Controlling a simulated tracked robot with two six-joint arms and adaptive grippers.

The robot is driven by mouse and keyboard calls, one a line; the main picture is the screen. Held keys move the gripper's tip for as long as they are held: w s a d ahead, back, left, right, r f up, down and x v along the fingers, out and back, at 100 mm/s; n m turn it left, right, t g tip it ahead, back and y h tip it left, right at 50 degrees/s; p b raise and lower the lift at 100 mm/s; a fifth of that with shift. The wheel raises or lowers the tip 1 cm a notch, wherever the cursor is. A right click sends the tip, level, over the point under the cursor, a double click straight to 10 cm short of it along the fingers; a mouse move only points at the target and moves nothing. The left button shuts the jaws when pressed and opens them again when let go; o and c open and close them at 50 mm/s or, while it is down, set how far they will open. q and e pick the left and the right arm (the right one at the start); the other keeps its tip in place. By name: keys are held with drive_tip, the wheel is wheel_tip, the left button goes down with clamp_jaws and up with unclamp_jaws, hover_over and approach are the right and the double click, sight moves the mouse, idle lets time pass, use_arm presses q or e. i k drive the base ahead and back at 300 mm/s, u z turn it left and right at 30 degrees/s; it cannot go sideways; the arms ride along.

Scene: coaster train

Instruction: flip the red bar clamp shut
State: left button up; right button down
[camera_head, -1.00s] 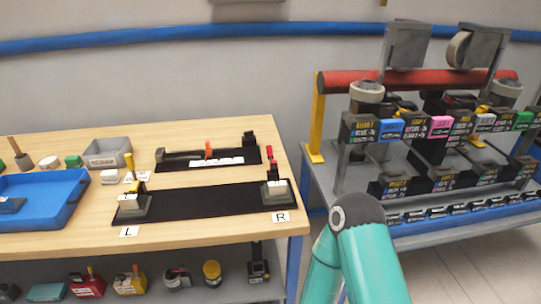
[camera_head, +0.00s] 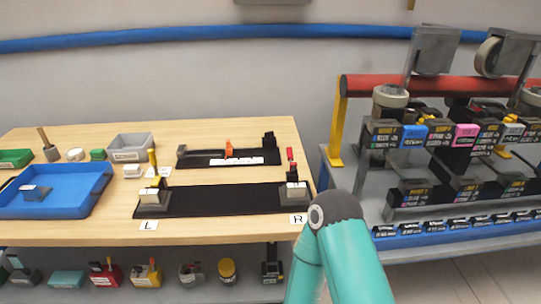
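A small clamp with a red handle (camera_head: 291,160) stands at the right end of the long black mat (camera_head: 225,201), at the label R (camera_head: 299,218). Its handle points up from a grey block (camera_head: 294,197). A similar clamp with a yellow handle (camera_head: 152,164) stands at the left end, by the label L (camera_head: 148,225). I cannot tell the clamp's exact latch state at this size. A teal arm link of mine rises at the bottom, right of the table. Neither gripper is in view.
A blue tray (camera_head: 92,183) and a grey bin (camera_head: 131,142) lie on the table's left. A smaller black fixture (camera_head: 200,157) sits behind the mat. A rack with a thick red tube (camera_head: 420,86) on a yellow post (camera_head: 338,125) stands right. Parts line the lower shelf.

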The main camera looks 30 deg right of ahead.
sight(293, 170)
drive_tip(key=z, duration=1.3)
drive_tip(key=i, duration=0.1)
drive_tip(key=u, duration=2.4)
drive_tip(key=k, duration=0.85)
drive_tip(key=u, duration=2.75)
drive_tip(key=i, duration=0.1)
drive_tip(key=z, duration=4.25)
drive_tip(key=i, duration=0.4)
drive_tip(key=z, duration=0.05)
